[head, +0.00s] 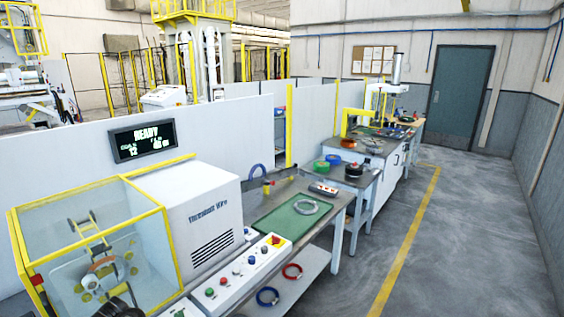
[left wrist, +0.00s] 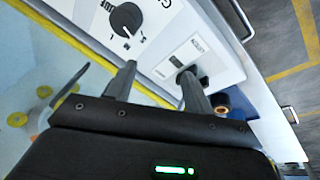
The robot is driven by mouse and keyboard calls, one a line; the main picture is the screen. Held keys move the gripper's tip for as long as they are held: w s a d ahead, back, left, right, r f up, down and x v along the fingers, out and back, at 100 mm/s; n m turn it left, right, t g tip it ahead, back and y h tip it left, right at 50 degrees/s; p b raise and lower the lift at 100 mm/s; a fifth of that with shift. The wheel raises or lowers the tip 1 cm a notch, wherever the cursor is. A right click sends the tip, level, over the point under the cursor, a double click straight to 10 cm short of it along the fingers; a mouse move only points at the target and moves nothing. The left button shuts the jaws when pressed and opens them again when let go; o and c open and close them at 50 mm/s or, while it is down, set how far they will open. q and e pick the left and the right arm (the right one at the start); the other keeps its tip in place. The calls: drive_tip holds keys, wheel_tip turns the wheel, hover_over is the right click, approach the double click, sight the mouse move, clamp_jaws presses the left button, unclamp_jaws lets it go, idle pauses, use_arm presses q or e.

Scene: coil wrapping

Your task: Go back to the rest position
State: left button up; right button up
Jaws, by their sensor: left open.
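My left gripper (left wrist: 158,85) is open and empty in the left wrist view, its two dark fingers spread apart. It is above or close to a white panel (left wrist: 175,30) with a black knob (left wrist: 127,18); I cannot tell whether it touches anything. In the head view, the wrapping machine (head: 205,205) stands at the left with a yellow-framed clear guard (head: 70,220). An orange-brown ring (head: 103,265) shows inside. The display (head: 143,142) above reads READY. My right gripper is in neither view.
A button panel (head: 240,272) lies in front of the machine. A grey coil (head: 311,207) lies on a green mat (head: 290,222) on the bench. The floor (head: 470,230) at the right is clear.

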use_arm(q)
drive_tip(key=s+d+r+m+t+h, duration=0.1)
drive_tip(key=s+d+r+m+h, duration=0.15)
drive_tip(key=s+d+m, duration=0.95)
drive_tip(key=s+d+r+m+h, duration=0.1)
drive_tip(key=s+d+r+m, duration=0.45)
drive_tip(key=s+d, duration=1)
drive_tip(key=s+a+f+m+b, duration=0.1)
drive_tip(key=s+f+b, duration=0.15)
drive_tip(key=f, duration=1.35)
drive_tip(key=s+a+f+m+b, duration=0.1)
drive_tip(key=f+b, duration=0.3)
drive_tip(key=f, duration=1.3)
drive_tip(key=s+a+f+g+b, duration=0.1)
drive_tip(key=s+f+b, duration=0.2)
drive_tip(key=s+f, duration=0.5)
drive_tip(key=s+a+f+g+b, duration=0.1)
drive_tip(key=s+f, duration=0.7)
drive_tip(key=f, duration=0.8)
drive_tip(key=a+y+b, duration=0.1)
drive_tip(key=b, duration=0.1)
drive_tip(key=shift+s+a+b, duration=0.15)
drive_tip(key=shift+s+b, duration=0.15)
drive_tip(key=shift+s, duration=0.05)
drive_tip(key=shift+c, duration=0.4)
